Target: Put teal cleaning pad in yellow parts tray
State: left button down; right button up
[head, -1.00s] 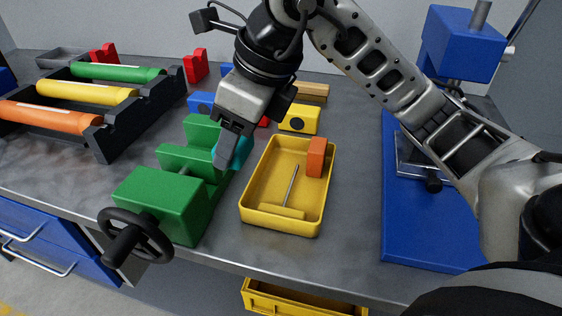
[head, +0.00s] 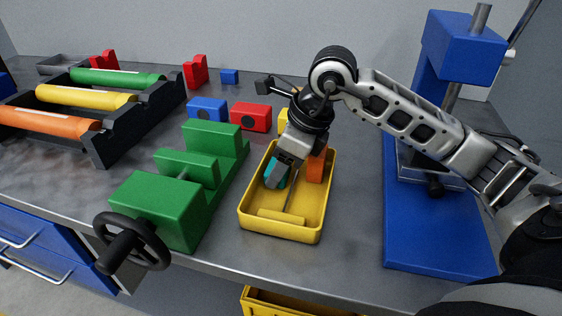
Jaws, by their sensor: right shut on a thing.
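The teal cleaning pad (head: 276,172) shows at the fingertips of my right gripper (head: 280,174), which is shut on it. Pad and gripper are over the back left part of the yellow parts tray (head: 275,232), within its outline. I cannot tell whether the pad touches the tray floor. The gripper hides part of the pad and the back of the tray. In the tray are an orange block (head: 316,166) at the back right, a thin metal rod (head: 293,196) and a yellow piece at the front. My left gripper is not in view.
A green vise (head: 160,205) with a black handwheel stands just left of the tray. A blue press (head: 425,225) stands to the right. Blue (head: 207,108) and red (head: 250,117) blocks lie behind. A black rack (head: 110,140) holds coloured rolls at the left.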

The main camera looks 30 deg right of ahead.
jog(key=shift+f, duration=0.1)
jog(key=o, duration=1)
jog(key=p+v, duration=0.1)
jog(key=v, duration=1.1)
